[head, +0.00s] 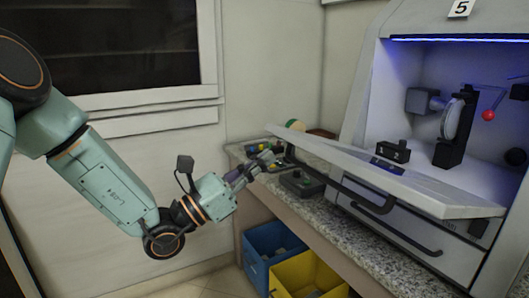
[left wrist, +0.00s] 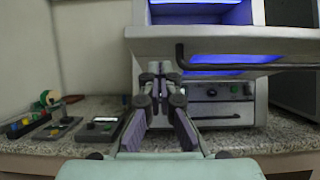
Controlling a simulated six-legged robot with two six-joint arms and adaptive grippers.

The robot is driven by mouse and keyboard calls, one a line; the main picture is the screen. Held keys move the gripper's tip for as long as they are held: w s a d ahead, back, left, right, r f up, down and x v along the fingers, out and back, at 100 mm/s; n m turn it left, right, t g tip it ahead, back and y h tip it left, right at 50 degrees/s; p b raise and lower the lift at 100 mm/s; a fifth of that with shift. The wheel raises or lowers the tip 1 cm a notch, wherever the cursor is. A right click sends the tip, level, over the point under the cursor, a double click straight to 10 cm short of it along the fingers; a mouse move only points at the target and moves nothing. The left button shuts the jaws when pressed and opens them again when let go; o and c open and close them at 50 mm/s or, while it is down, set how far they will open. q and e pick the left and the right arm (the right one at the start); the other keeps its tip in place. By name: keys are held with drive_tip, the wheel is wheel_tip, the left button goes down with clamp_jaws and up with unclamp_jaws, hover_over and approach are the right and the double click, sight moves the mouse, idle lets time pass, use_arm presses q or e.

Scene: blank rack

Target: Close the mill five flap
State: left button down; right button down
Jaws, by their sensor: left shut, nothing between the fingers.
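The mill marked 5 stands at the right of the head view, its chamber lit blue. Its pale flap (head: 400,178) is open, swung outward and sloping towards the left. A dark bar handle (head: 345,190) runs along the flap's underside. In the left wrist view the flap (left wrist: 225,44) crosses the upper right, with its handle (left wrist: 250,66) in front. My left gripper (head: 268,160) is shut and empty near the flap's outer left end. In the left wrist view its fingertips (left wrist: 157,72) meet beside the flap's left part; I cannot tell if they touch it. My right gripper is not in view.
A speckled counter (head: 345,235) carries the mill and small control boxes (head: 300,182) with coloured knobs. A blue bin (head: 270,245) and a yellow bin (head: 305,275) stand below. Inside the mill are a spindle (head: 450,120) and a red ball (head: 488,115).

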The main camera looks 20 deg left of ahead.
use_arm(q)
drive_tip(key=shift+w+d+r, duration=0.15)
drive_tip(key=shift+w+r, duration=0.05)
drive_tip(key=shift+r, duration=0.45)
drive_tip(key=shift+w+d+r, duration=0.15)
drive_tip(key=shift+w+r, duration=0.05)
drive_tip(key=shift+r, duration=0.4)
drive_tip(key=shift+r, duration=0.1)
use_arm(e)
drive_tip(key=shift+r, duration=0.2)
